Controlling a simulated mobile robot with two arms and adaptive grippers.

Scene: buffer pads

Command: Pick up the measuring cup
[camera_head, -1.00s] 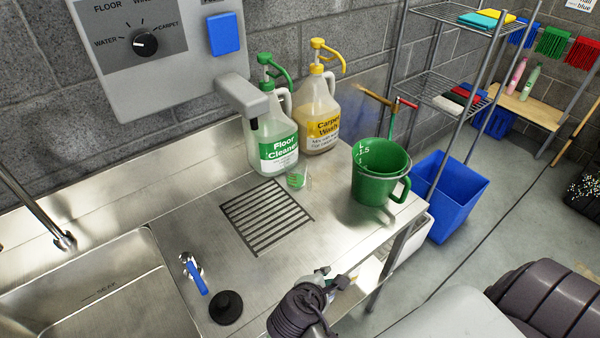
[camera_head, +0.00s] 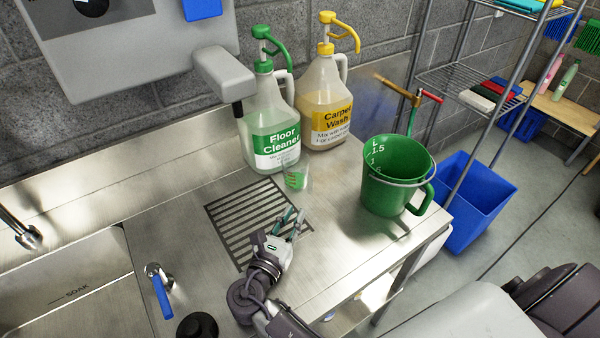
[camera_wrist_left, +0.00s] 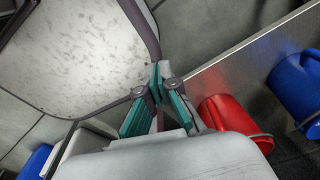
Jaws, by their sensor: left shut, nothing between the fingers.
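The small clear measuring cup (camera_head: 296,177) with green markings stands on the steel counter, in front of the floor cleaner bottle. A large green jug (camera_head: 392,190) with a litre scale stands to its right. My right gripper (camera_head: 295,213) is over the drain grate, a little nearer than the small cup. Its teal fingers look apart, with nothing seen between them, and it does not appear to touch the cup. My left gripper (camera_wrist_left: 158,80) shows only in the left wrist view, shut and empty, away from the cup.
The floor cleaner bottle (camera_head: 268,120) and carpet wash bottle (camera_head: 325,105) stand close behind the cup. A grey dispenser arm (camera_head: 224,75) overhangs the counter. A blue bin (camera_head: 480,200) stands right of the counter. A red bucket (camera_wrist_left: 232,120) shows in the left wrist view.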

